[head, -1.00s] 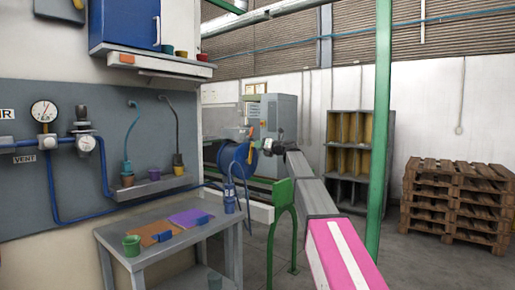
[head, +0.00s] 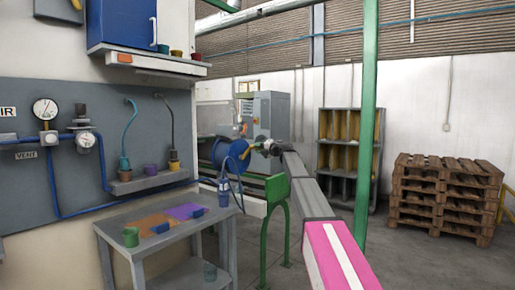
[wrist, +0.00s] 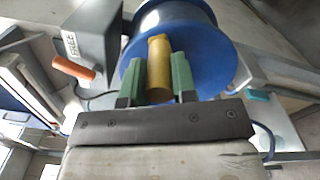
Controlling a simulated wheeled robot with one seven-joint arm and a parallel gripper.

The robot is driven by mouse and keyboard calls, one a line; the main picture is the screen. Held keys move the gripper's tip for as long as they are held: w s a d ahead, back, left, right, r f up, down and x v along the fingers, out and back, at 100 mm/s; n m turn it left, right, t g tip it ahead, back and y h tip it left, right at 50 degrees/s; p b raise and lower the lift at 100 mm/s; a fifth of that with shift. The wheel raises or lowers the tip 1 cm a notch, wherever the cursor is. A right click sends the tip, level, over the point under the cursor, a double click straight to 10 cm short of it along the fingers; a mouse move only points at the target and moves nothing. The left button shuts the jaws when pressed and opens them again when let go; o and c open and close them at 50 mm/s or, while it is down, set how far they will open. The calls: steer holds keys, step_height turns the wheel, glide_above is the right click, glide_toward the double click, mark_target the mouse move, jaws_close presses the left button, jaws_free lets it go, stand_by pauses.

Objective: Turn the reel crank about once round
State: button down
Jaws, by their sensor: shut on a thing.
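The blue hose reel (head: 234,155) is mounted beyond the grey bench, and my arm reaches out to it from the right. It also shows large in the wrist view (wrist: 222,62). A yellow crank handle (wrist: 159,66) stands out from the reel's face, between the two green fingers of my gripper (wrist: 159,84). My gripper is shut on this handle. In the head view the gripper (head: 256,146) is small at the reel's right side, and a bit of yellow shows there. The crank's arm behind the handle is mostly hidden.
A grey bench (head: 160,260) with mats and small cups stands in front of the wall panel (head: 75,180). A green post (head: 366,120) rises close to my arm. In the wrist view a grey box with an orange handle (wrist: 72,68) is left of the reel. Pallets (head: 445,195) are stacked at right.

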steer(key=shift+d+f+m, duration=0.1)
steer(key=shift+f+m, duration=0.2)
stand_by(0.4)
steer(key=c, duration=0.9)
jaws_free()
steer(key=shift+w, duration=0.1)
steer(key=v, duration=1)
steer(key=shift+s+d, duration=0.3)
